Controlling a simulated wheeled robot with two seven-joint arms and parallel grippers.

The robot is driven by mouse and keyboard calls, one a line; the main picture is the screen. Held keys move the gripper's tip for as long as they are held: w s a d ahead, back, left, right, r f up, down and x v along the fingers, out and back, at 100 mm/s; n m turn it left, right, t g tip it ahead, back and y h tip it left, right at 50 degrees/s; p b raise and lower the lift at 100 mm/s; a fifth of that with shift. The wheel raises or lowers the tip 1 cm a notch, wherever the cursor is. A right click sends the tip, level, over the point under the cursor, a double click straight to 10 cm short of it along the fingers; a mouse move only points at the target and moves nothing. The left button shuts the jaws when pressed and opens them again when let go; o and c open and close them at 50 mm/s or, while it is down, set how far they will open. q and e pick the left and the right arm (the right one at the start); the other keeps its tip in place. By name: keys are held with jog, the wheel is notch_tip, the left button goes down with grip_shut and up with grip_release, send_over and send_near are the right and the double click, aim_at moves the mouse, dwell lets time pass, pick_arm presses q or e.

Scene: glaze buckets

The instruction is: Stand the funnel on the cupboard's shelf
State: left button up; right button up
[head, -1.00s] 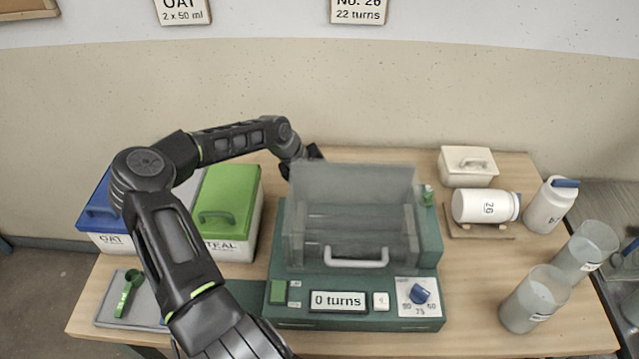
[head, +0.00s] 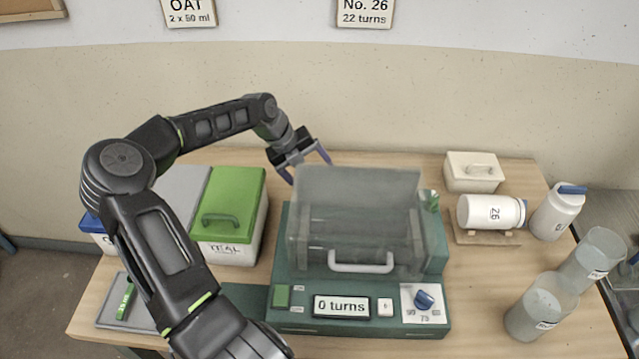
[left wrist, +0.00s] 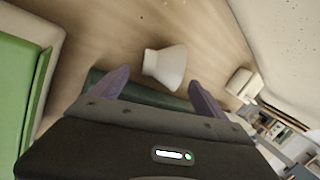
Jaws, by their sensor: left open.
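The funnel (left wrist: 165,66) is a pale white cone with a short neck, lying on its side on the wooden table in the left wrist view. My left gripper (head: 308,170) is open and empty, above the table behind the machine. In the left wrist view its two purple fingers stand apart, with the funnel showing beyond and between them, apart from them. My right gripper is not in view. I cannot clearly identify the cupboard's shelf.
The green machine (head: 285,318) with its clear lid (head: 355,195) stands mid-table. Left are a green-lidded bin (head: 230,195) and a blue-lidded bin (head: 90,222). Right are a white lidded box (head: 472,180), a jar marked 26 (head: 490,211), a white bottle (head: 556,212) and clear beakers (head: 540,308).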

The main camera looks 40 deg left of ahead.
pick_arm(q)
jog(key=v, duration=0.4)
jog(key=shift+c, duration=0.3)
